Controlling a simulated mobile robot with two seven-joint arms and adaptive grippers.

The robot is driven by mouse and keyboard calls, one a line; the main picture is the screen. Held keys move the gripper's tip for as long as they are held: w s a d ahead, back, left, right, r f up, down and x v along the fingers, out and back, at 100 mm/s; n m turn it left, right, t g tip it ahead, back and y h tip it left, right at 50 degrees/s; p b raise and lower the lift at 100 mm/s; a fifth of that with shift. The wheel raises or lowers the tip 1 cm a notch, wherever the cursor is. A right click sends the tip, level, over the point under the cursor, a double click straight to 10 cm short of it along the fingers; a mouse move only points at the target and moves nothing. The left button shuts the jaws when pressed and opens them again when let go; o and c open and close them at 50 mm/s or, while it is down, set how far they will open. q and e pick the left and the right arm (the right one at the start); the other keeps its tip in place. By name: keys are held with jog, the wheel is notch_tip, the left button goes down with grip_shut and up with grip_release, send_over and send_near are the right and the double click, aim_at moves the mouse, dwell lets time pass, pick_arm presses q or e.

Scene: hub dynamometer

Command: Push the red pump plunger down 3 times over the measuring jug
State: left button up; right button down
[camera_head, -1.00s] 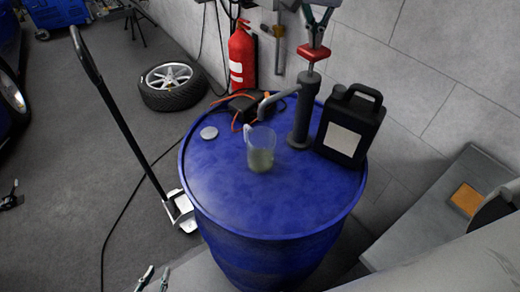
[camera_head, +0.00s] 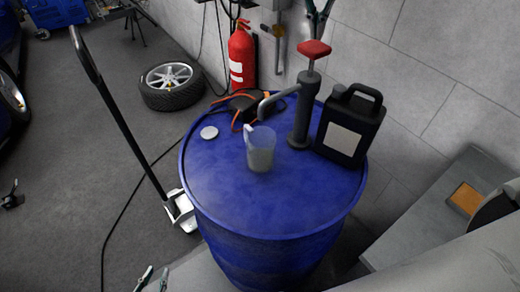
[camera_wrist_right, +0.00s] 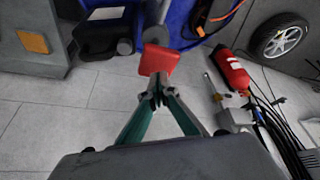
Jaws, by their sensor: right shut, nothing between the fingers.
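The red plunger head (camera_head: 313,49) tops a dark grey pump (camera_head: 303,110) standing on a blue drum. The plunger stands raised, with a bright rod showing below the head. The pump's spout (camera_head: 278,98) points left above the clear measuring jug (camera_head: 261,149). My right gripper (camera_head: 317,35) is shut and empty just above the plunger head. In the right wrist view its fingertips (camera_wrist_right: 160,94) are together, close to the red head (camera_wrist_right: 159,60); I cannot tell if they touch. My left gripper (camera_head: 154,276) is at the bottom edge, fingertips apart, empty.
The blue drum (camera_head: 270,205) also carries a black canister (camera_head: 350,125) right of the pump, a round cap (camera_head: 209,132) and a dark box with orange cable (camera_head: 246,105). A fire extinguisher (camera_head: 241,58) hangs behind. The drum's front top is clear.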

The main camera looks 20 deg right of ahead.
jog(key=shift+r, duration=0.1)
jog(key=shift+r, duration=2.9)
